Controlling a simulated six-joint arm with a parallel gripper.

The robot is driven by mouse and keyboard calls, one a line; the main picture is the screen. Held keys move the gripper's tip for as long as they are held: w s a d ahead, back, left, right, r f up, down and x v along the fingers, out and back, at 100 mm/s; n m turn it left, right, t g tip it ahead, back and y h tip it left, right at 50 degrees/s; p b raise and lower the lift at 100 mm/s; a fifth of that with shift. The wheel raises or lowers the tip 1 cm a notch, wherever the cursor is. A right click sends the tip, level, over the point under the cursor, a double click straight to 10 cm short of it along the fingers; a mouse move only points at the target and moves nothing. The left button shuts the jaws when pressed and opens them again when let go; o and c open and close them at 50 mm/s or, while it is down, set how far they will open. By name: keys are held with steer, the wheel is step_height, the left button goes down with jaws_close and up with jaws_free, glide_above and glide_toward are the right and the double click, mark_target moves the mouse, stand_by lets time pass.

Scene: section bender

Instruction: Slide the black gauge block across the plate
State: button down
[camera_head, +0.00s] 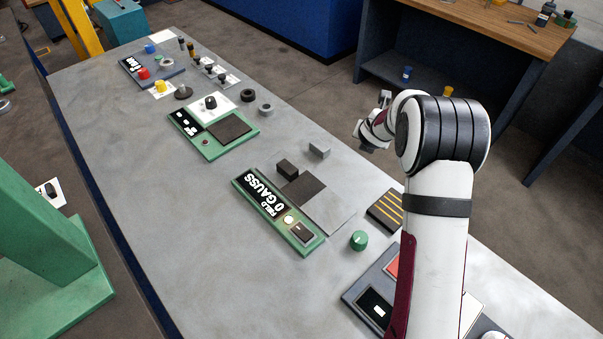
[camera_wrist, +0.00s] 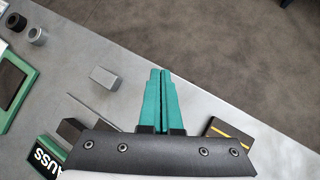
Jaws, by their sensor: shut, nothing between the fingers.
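The black gauge block (camera_head: 287,168) sits at the upper left corner of a dark square patch on the thin grey plate (camera_head: 328,208). In the wrist view, a dark block (camera_wrist: 70,130) that appears to be the gauge block is partly cut off by the gripper body. My gripper (camera_head: 372,131) is raised to the right of the block, near the table's far edge, and apart from it. In the wrist view its green fingers (camera_wrist: 160,72) are shut together with nothing between them.
A light grey block (camera_head: 319,150) stands beside the plate and shows in the wrist view (camera_wrist: 103,77). A green gauss meter (camera_head: 278,214) borders the plate at left. A green knob (camera_head: 359,240) and a black-yellow striped block (camera_head: 386,210) lie to the right.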

mark_target(289, 168)
steer(key=s+a+f+n+g+y, duration=0.1)
steer(key=s+a+n+y, duration=0.3)
steer(key=s+n, duration=0.3)
steer(key=s+a+f+n+g+y, duration=0.1)
steer(key=s+a+n+y, duration=0.35)
steer(key=s+n, duration=0.25)
steer(key=shift+h, duration=0.45)
steer(key=x, duration=0.9)
steer(key=shift+a, duration=0.3)
steer(key=w+a, duration=0.2)
steer(key=shift+w+a, duration=0.5)
steer(key=w+a, duration=0.3)
